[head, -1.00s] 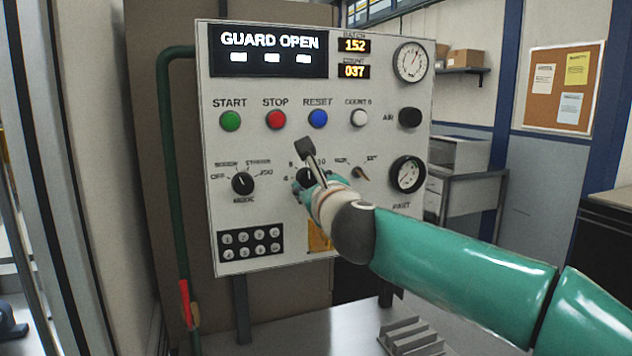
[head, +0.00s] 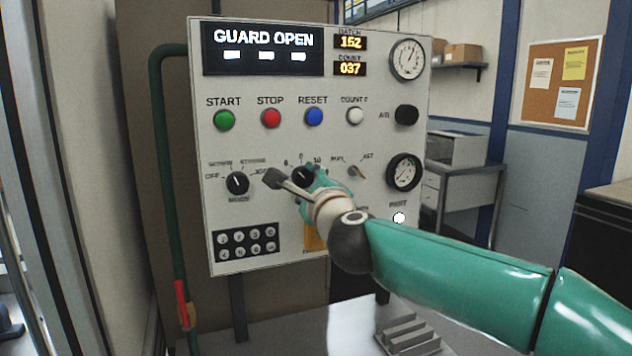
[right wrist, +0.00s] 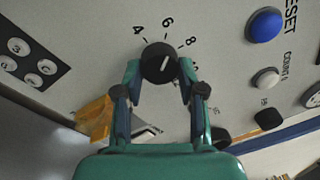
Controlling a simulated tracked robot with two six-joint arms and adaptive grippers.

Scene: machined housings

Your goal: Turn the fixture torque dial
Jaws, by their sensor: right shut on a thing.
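The torque dial is a round black knob (head: 302,177) with a white pointer line, low in the middle of the light grey control panel. It also shows in the right wrist view (right wrist: 159,61), ringed by the numbers 4, 6, 8 and more. There its pointer line slants towards the side between 6 and 8. My right gripper (right wrist: 160,70) is shut on the dial, one finger on each side of the knob. In the head view the right gripper (head: 312,180) covers part of the dial's lower right. My left gripper is not in view.
The selector knob (head: 237,183) stands left of the dial, a small switch (head: 356,171) right of it. The keypad (head: 246,242) is below left. The start (head: 224,119), stop (head: 271,117) and reset (head: 314,116) buttons sit above. A bright white spot (head: 399,217) shows below the lower gauge.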

